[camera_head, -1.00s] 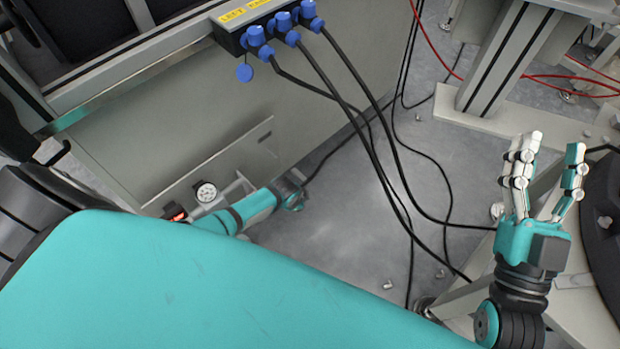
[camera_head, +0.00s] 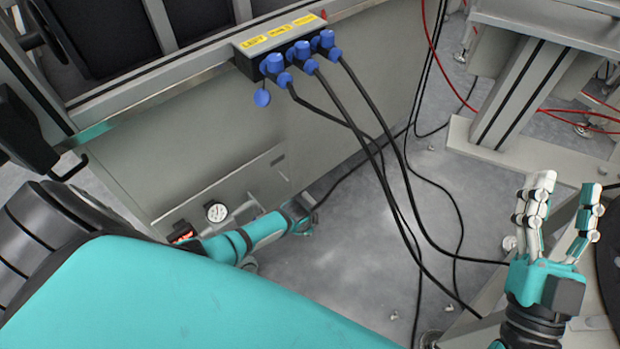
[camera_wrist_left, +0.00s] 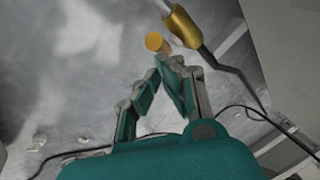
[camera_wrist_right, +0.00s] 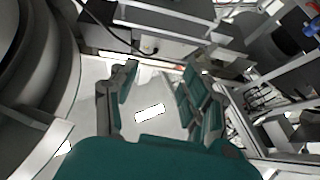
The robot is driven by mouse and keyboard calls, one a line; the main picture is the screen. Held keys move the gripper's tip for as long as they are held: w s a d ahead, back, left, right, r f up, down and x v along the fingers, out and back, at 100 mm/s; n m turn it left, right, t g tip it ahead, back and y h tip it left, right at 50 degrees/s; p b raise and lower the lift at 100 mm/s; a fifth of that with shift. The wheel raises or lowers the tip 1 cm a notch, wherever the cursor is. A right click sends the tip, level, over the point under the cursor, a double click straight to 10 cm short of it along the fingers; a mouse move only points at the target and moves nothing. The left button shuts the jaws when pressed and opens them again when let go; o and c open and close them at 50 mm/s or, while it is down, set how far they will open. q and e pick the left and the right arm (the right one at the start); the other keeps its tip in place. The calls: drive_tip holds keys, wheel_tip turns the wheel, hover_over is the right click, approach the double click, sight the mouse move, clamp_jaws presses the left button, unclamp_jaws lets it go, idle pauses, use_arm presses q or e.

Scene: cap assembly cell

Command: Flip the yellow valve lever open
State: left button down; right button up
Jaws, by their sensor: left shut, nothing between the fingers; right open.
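A yellow lever (camera_wrist_left: 182,27) with a metal shaft shows at the top of the left wrist view. A round yellow-orange end piece (camera_wrist_left: 156,42) is beside it, on the left. My left gripper (camera_wrist_left: 164,66) is shut and empty, its fingertips just below the yellow parts; I cannot tell if they touch. In the head view my teal left arm (camera_head: 265,230) reaches beside the cabinet's lower front; its fingers and the yellow lever cannot be made out there. My right gripper (camera_head: 566,210) is open and empty at the right, fingers up. It also shows in the right wrist view (camera_wrist_right: 160,82).
A grey cabinet (camera_head: 210,130) carries a socket box (camera_head: 290,42) with blue plugs. Black cables hang from it across the grey floor (camera_head: 355,225). A pressure gauge (camera_head: 217,211) sits by my left arm. A metal frame (camera_head: 520,100) with red cables stands at upper right.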

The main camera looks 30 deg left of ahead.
use_arm(q)
drive_tip(key=shift+w+d+f+b, duration=0.25)
drive_tip(key=shift+w+b, duration=0.1)
drive_tip(key=shift+w, duration=0.15)
use_arm(e)
drive_tip(key=s+r+t, duration=0.1)
drive_tip(key=s+r+t+y, duration=0.1)
drive_tip(key=r, duration=0.1)
drive_tip(key=shift+s+d, duration=0.1)
drive_tip(key=shift+s, duration=0.1)
use_arm(q)
drive_tip(key=shift+r, duration=0.1)
drive_tip(key=s, duration=1.2)
drive_tip(key=shift+s+d+r, duration=0.2)
drive_tip(key=shift+d+r, duration=0.1)
drive_tip(key=shift+r, duration=0.15)
use_arm(e)
drive_tip(key=shift+f, duration=0.1)
